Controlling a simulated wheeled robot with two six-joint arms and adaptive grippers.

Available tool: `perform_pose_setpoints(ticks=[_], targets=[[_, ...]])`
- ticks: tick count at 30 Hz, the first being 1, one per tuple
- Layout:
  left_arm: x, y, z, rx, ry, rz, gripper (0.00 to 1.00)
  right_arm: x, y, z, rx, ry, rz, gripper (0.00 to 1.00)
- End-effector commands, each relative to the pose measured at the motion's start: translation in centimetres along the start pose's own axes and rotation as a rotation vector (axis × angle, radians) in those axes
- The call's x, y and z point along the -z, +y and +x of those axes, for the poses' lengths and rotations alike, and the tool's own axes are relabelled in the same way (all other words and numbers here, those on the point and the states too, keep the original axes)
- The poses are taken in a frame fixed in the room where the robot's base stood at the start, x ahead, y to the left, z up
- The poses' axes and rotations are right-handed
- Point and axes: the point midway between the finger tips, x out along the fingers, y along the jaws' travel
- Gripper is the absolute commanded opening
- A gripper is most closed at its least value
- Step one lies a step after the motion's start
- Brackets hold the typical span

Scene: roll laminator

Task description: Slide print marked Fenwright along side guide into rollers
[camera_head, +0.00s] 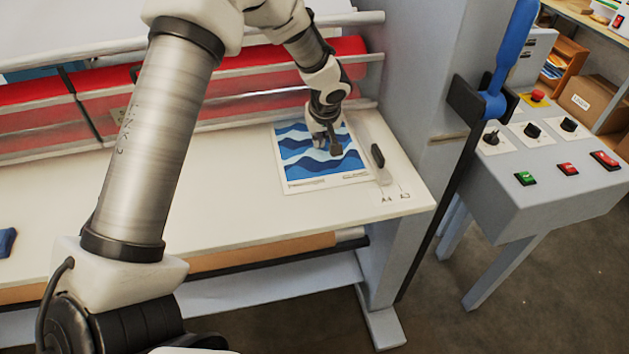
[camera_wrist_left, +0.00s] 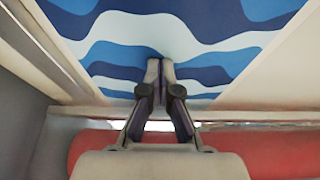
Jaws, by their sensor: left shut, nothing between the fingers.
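The print (camera_head: 300,172), with blue and white waves and a white border with small text along its near edge, lies flat on the white feed table (camera_head: 240,215). Its right edge is beside the clear side guide (camera_head: 376,150), which has a black knob. My left gripper (camera_head: 333,148) is shut and empty, pointing down at the print. In the left wrist view the closed fingertips (camera_wrist_left: 160,65) are over the print's wave pattern (camera_wrist_left: 190,40); I cannot tell whether they touch. The red rollers (camera_head: 235,95) run behind the table. My right gripper is not in view.
A grey control box (camera_head: 545,175) with buttons and knobs stands to the right, beside a blue-handled lever (camera_head: 510,55). A blue object (camera_head: 7,241) lies at the table's left edge.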

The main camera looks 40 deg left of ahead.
Motion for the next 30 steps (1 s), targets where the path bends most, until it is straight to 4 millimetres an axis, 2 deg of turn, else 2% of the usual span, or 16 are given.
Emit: perform_pose_setpoints(ticks=[5,18,30], targets=[[0.2,0.0,0.1,0.000,-0.001,0.000,0.00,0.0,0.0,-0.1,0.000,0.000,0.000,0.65],[3.6,0.2,1.3,0.000,-0.001,-0.001,0.00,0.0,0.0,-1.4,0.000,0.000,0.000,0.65],[4.2,0.2,1.6,0.001,-0.002,-0.001,0.00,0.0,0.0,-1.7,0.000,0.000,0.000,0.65]])
